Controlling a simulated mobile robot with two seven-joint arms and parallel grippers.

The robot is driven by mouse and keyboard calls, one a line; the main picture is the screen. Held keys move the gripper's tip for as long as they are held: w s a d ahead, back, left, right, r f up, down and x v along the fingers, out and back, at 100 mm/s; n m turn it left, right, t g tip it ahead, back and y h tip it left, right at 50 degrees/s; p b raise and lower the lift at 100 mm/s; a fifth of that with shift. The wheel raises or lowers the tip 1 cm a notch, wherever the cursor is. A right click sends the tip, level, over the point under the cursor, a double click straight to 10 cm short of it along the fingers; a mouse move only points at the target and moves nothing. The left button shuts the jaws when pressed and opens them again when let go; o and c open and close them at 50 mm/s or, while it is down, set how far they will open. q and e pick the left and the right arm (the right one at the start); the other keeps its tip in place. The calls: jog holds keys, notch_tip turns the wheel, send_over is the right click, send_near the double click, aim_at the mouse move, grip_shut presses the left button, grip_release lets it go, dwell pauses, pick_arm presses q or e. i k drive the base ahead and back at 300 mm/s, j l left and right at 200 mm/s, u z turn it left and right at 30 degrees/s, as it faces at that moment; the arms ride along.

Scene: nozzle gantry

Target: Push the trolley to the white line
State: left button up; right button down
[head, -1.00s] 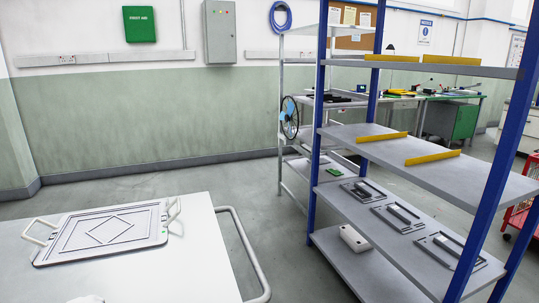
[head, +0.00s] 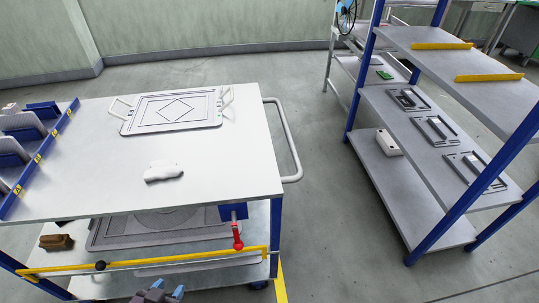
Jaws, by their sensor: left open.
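The trolley (head: 235,165) stands at the left and centre of the head view. It has a white top, blue legs, a lower shelf and a grey tubular handle (head: 291,140) on its right side. A dark caster shows under its near right corner. My left gripper (head: 166,289) is at the bottom edge, in front of the trolley's near side. Its bluish fingertips are apart, and I see nothing between them. It appears clear of the handle. My right gripper is out of view. I see no white line; a yellow floor line (head: 280,284) shows beside the near right leg.
A framed grey panel (head: 172,112) and a white cloth-like lump (head: 163,171) lie on the trolley top, with a blue rack (head: 40,160) at left. Blue-legged shelving (head: 400,195) stands right; floor between is clear.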

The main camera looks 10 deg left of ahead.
aim_at(83, 170)
jog(key=i+l+u, duration=0.15)
jog(key=l+u, duration=0.2)
jog(key=l, duration=0.2)
jog(key=i+l+u, duration=0.1)
jog(key=l+u, duration=0.25)
jog(key=l, duration=0.2)
jog(key=l+u, duration=0.35)
jog(key=l, duration=0.25)
jog(key=i+l+u, duration=0.1)
jog(key=l+u, duration=0.25)
jog(key=i+l+u, duration=0.1)
jog(key=l+u, duration=0.2)
